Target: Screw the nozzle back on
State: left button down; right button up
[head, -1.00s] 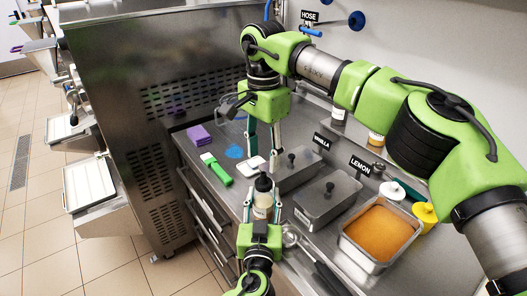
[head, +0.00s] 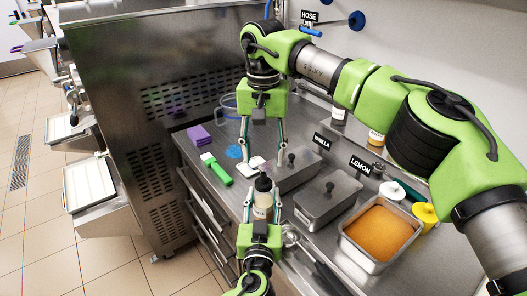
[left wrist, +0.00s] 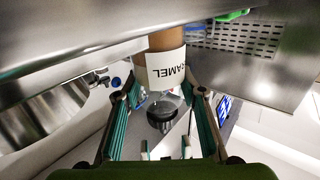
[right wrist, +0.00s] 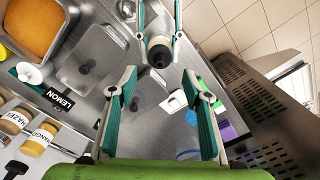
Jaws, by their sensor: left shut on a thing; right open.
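The caramel bottle (head: 261,201), brown with a white label, stands upright near the counter's front edge. My left gripper (head: 262,210) is shut around its body. A black nozzle piece (head: 263,184) sits at the bottle's top; whether it is screwed tight, I cannot tell. My right gripper (head: 263,146) is open and empty above the bottle, fingers pointing down. In the right wrist view the black top (right wrist: 159,55) lies beyond its spread fingertips (right wrist: 160,80).
A white pad (head: 257,162), a green-handled brush (head: 217,170), a blue cloth (head: 234,152) and purple cloths (head: 199,136) lie on the counter behind. Lidded steel pans (head: 328,197) and an orange-filled pan (head: 381,232) stand to the right. A steel machine (head: 150,110) stands at the left.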

aim_at(264, 173)
jog(key=shift+f, duration=4)
